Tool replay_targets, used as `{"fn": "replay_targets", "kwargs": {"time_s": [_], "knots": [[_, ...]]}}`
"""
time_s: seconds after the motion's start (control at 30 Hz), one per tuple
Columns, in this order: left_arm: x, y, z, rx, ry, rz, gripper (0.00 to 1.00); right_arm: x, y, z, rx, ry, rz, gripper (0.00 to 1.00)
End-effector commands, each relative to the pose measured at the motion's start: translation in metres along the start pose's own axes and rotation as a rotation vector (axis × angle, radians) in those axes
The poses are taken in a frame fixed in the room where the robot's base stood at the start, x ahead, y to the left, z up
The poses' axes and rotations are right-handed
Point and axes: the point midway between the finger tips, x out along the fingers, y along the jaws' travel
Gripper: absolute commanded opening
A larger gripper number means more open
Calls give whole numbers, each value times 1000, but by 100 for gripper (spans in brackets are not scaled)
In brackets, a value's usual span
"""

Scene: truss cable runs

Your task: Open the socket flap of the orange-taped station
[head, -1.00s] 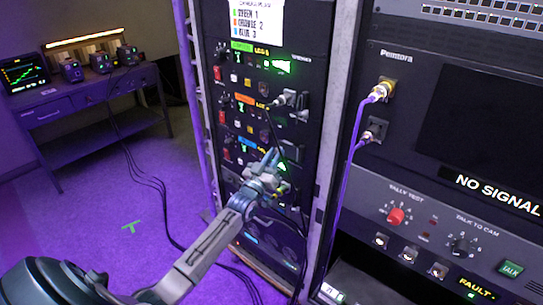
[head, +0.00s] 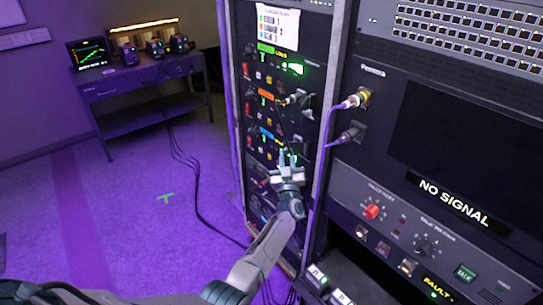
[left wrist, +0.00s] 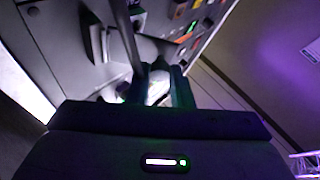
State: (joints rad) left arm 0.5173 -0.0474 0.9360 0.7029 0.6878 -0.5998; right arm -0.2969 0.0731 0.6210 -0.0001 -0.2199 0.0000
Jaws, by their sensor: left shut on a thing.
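The orange-taped station (head: 266,94) is in the dark rack panel, between the green-taped station (head: 266,48) and the blue-taped one (head: 266,133). A grey connector (head: 296,97) sticks out at its right side, with a dark cable running down from it. I cannot make out its flap. My left gripper (head: 289,158) is below it, by the panel under the blue-taped station. The left gripper is shut on a small pale thing (left wrist: 158,90), probably a cable end, in the left wrist view. The fingers partly hide it. My right gripper is not in view.
To the right, a rack holds two connectors with purple-lit cables (head: 352,100), a dark "NO SIGNAL" screen (head: 450,150) and knobs. A label sheet (head: 278,26) hangs above the stations. A desk (head: 140,85) stands at the back left. The floor between is mostly clear, with loose cables.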

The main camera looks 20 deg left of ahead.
Motion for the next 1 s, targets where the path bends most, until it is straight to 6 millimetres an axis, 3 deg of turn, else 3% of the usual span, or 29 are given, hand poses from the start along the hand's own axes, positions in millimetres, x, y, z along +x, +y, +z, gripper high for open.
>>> {"fn": "replay_targets", "kwargs": {"time_s": [0.2, 0.73, 0.77, 0.87, 1.0], "knots": [[-3, 14, 0, 21, 13, -52, 0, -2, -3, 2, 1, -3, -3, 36], [-5, 16, 0, 29, 20, -72, 0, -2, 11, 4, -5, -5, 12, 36], [-5, 16, 0, 29, 20, -72, 21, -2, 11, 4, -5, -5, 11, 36], [-5, 16, 0, 29, 19, -72, 41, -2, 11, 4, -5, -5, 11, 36], [-5, 16, 0, 30, 18, -71, 41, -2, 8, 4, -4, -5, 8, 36]]}}
